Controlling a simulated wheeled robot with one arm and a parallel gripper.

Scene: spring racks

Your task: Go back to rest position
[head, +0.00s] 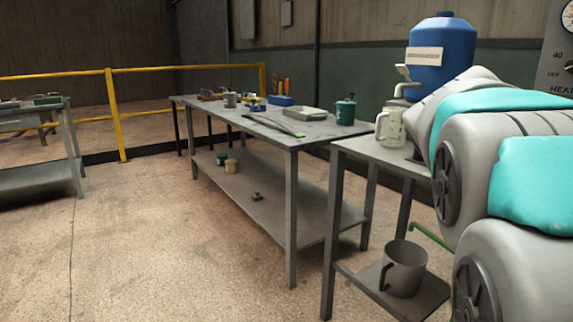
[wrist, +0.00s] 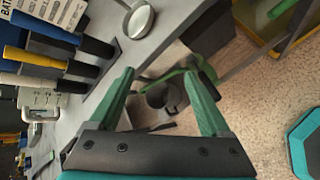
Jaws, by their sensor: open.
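My gripper (wrist: 159,73) shows in the wrist view with its two green fingers spread apart. Nothing is held between them. Beyond the fingers, well below, a dark grey mug (wrist: 157,97) and a green curved bar are visible. In the head view my grey and turquoise arm fills the right side, and my gripper is out of that picture.
In the head view, a small table (head: 352,148) beside my arm carries a blue dispenser (head: 441,62) and a light mug (head: 390,128). A grey mug (head: 405,270) stands on its lower shelf. A long workbench (head: 262,126) stands behind.

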